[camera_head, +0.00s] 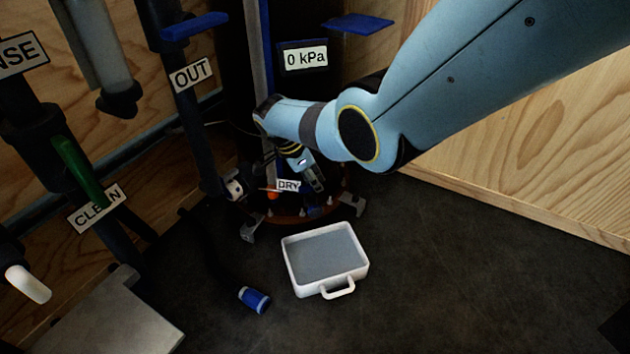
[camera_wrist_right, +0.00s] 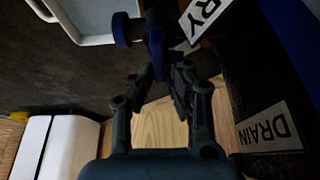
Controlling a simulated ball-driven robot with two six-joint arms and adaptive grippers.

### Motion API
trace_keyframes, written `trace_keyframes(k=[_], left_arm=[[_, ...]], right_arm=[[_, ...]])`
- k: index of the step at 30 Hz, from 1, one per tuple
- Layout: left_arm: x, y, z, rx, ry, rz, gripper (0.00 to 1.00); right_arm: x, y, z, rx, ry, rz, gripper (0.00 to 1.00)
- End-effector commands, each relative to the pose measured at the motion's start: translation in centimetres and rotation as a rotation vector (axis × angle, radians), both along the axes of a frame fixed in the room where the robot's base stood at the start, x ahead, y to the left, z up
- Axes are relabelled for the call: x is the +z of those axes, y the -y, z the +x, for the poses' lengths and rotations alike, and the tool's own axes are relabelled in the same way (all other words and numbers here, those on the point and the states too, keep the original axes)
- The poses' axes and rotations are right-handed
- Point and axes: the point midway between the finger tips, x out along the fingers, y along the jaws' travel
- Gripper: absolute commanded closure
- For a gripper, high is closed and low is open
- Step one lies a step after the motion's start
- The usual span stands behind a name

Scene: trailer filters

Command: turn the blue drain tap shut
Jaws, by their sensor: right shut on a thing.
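The blue drain tap (camera_wrist_right: 157,48) shows in the right wrist view as a narrow blue handle between my fingertips, with a round blue part beside it to the left. My right gripper (camera_wrist_right: 160,76) is shut on this handle. A DRAIN label (camera_wrist_right: 269,127) is on the dark body at the right of that view. In the head view my right gripper (camera_head: 315,180) is low at the dark vessel's base, by the DRY label (camera_head: 288,186). The tap is hard to make out there, so its angle is unclear. My left gripper is not in view.
A white tray (camera_head: 288,262) with a handle and grey inside stands on the dark floor before the vessel. A blue hose end (camera_head: 254,299) lies left of it.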

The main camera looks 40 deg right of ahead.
Motion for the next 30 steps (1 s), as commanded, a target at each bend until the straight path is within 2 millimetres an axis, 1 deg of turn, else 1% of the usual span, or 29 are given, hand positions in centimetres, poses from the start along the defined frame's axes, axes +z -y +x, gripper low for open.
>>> trace_keyframes(k=[4, 5, 9, 10, 18, 22, 26, 30], left_arm=[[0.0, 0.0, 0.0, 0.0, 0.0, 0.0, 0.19], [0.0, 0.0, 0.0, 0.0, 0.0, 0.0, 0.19], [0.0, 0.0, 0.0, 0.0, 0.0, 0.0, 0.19], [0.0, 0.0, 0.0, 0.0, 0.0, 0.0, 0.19], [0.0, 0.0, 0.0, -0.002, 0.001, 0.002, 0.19], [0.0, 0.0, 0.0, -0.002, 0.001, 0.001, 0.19], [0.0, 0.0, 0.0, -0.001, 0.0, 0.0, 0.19], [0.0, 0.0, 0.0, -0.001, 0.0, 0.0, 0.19]], right_arm=[[-0.1, -0.1, -0.1, -0.001, -0.002, 0.003, 1.0], [-0.1, -0.1, -0.1, -0.001, -0.002, 0.003, 0.86], [-0.1, -0.1, -0.1, -0.001, -0.001, 0.003, 0.68], [-0.1, -0.1, -0.1, 0.0, -0.001, 0.003, 0.65], [0.0, -0.1, 0.0, 0.001, 0.0, 0.001, 0.65], [0.8, -0.4, 0.2, 0.002, 0.002, 0.0, 0.65], [2.5, -1.1, 0.4, 0.001, 0.003, 0.001, 0.65], [5.5, -2.3, 0.8, 0.001, 0.004, 0.002, 0.65]])
